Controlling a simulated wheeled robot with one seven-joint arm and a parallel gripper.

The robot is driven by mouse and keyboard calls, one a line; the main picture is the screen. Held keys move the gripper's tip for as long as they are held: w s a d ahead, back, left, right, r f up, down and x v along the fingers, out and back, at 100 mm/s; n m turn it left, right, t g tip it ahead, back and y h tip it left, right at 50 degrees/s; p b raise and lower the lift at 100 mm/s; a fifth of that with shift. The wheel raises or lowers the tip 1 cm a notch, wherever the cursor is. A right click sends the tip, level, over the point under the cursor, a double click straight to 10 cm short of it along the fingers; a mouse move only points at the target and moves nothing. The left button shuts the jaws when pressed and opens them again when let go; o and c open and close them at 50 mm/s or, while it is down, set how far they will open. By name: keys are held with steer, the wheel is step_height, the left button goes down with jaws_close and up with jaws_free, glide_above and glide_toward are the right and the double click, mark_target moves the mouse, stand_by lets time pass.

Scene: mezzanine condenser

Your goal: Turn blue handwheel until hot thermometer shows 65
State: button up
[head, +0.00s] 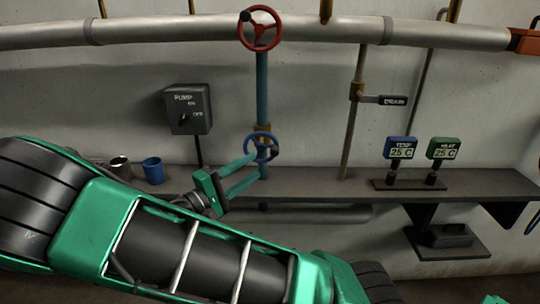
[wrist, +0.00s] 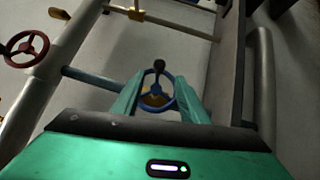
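The blue handwheel (head: 261,147) is mounted on the vertical blue pipe above the shelf. In the wrist view the blue handwheel (wrist: 145,99) shows a dark knob at its top and a brass-coloured centre. My gripper (head: 256,164) is open, its teal fingers reaching to the wheel. In the wrist view my gripper (wrist: 157,85) has one finger on each side of the wheel; I cannot tell whether they touch it. Two small displays stand on the right: a blue one (head: 401,147) labelled TEMP and a green one (head: 444,148) whose label is unclear. Both read 25 C.
A red handwheel (head: 260,28) sits higher on the pipework. A grey pump switch box (head: 188,109) is on the wall at left. A blue cup (head: 153,170) and a metal cup (head: 121,168) stand on the shelf (head: 310,184). A dark-handled drain valve (head: 383,99) is right of the wheel.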

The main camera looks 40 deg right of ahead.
mark_target(275, 156)
steer(key=d, duration=0.3)
steer(key=w+d+r, duration=0.1)
steer(key=d, duration=0.6)
steer(key=shift+w+d+r, duration=0.2)
steer(key=shift+w, duration=0.1)
jaws_close()
